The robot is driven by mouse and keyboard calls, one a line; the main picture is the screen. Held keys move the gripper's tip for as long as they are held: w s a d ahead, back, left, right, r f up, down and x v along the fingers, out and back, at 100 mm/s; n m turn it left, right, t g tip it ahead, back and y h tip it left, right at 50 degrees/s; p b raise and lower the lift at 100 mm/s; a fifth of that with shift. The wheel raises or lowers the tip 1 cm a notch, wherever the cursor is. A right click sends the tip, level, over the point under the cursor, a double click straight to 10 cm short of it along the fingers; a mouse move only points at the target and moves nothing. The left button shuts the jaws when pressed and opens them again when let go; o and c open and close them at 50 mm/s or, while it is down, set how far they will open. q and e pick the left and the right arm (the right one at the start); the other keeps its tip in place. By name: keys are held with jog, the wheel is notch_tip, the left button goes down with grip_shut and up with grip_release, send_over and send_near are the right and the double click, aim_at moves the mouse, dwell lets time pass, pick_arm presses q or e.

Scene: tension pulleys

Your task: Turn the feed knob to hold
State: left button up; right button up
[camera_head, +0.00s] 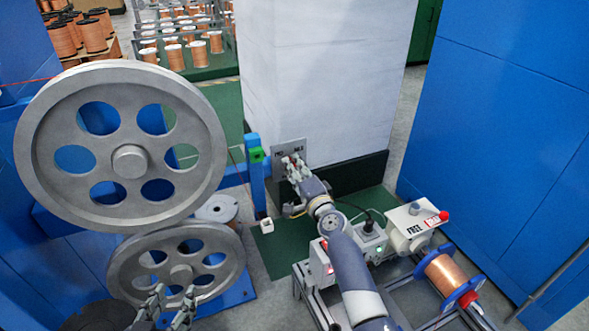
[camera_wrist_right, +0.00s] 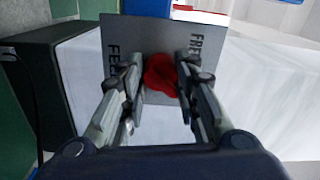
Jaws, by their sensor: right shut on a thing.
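The feed knob (camera_wrist_right: 161,75) is red and sits on a grey plate (camera_wrist_right: 130,35) with dark lettering on both sides, partly covered by my fingers. In the head view the plate (camera_head: 279,150) is on the lower front of a white column. My right gripper (camera_wrist_right: 160,82) is shut on the knob, one finger on each side; in the head view the right gripper (camera_head: 292,166) hides the knob. The knob's pointing direction cannot be read. My left gripper (camera_head: 168,309) is open and empty at the bottom left, in front of the lower pulley.
A large grey pulley wheel (camera_head: 130,160) and a smaller one (camera_head: 175,275) stand at left. A white control box (camera_head: 410,225) with a red-ended lever and a copper spool (camera_head: 447,277) are at right. Blue panels (camera_head: 510,110) bound the right side.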

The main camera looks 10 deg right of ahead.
dwell(0.4)
jog(key=o, duration=1.1)
jog(key=shift+s, duration=0.1)
jog(key=s, duration=0.4)
jog(key=s+d, duration=0.1)
jog(key=s, duration=0.2)
jog(key=s+d, duration=0.1)
jog(key=s, duration=0.3)
jog(key=shift+s+d, duration=0.15)
jog(key=shift+s, duration=0.15)
